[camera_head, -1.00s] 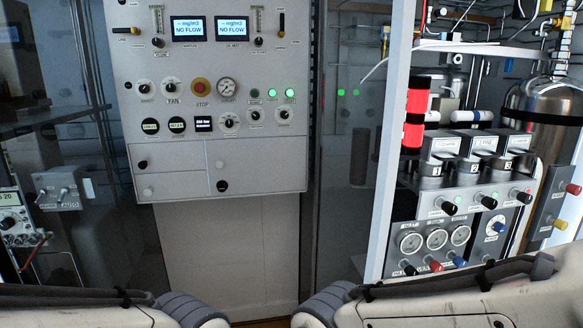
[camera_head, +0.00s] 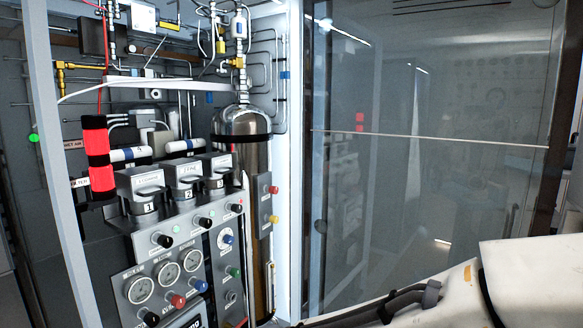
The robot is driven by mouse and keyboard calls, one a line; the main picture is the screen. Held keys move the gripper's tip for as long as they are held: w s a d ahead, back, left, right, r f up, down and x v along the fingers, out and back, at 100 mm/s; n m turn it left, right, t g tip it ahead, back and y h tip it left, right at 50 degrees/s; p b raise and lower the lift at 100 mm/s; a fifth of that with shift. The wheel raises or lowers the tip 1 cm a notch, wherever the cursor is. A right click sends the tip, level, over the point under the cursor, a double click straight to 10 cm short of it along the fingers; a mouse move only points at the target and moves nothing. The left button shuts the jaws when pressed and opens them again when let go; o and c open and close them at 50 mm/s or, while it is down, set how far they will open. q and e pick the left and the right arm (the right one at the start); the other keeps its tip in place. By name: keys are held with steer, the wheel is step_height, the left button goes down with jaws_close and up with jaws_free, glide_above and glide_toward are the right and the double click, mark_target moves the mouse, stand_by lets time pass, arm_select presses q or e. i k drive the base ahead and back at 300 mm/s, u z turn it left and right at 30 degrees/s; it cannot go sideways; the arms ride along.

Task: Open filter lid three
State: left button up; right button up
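Filter lid three (camera_head: 217,165) is the rightmost of three grey box-shaped lids on a sloped control unit. The number 3 shows on the dark round housing (camera_head: 219,182) under it. The lid appears to be down on its housing. Filter lid two (camera_head: 184,173) and filter lid one (camera_head: 143,185) sit to its left, also apparently down. Neither of my grippers is in view. Only a white link of my arm shows at the lower right, well away from the lids.
The control unit front has several knobs and gauges (camera_head: 167,274). A red cylinder (camera_head: 98,155) stands left of the lids, and a steel tank (camera_head: 243,150) behind them to the right. A white post (camera_head: 62,180) stands at the left. A large glass panel (camera_head: 430,110) fills the right.

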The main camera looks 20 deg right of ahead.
mark_target(217, 164)
steer(key=z, duration=0.45)
steer(key=k, duration=0.95)
steer(key=z, duration=1.05)
steer(key=i, duration=0.95)
steer(key=u, duration=0.8)
steer(key=i, duration=0.65)
steer(key=u, duration=0.85)
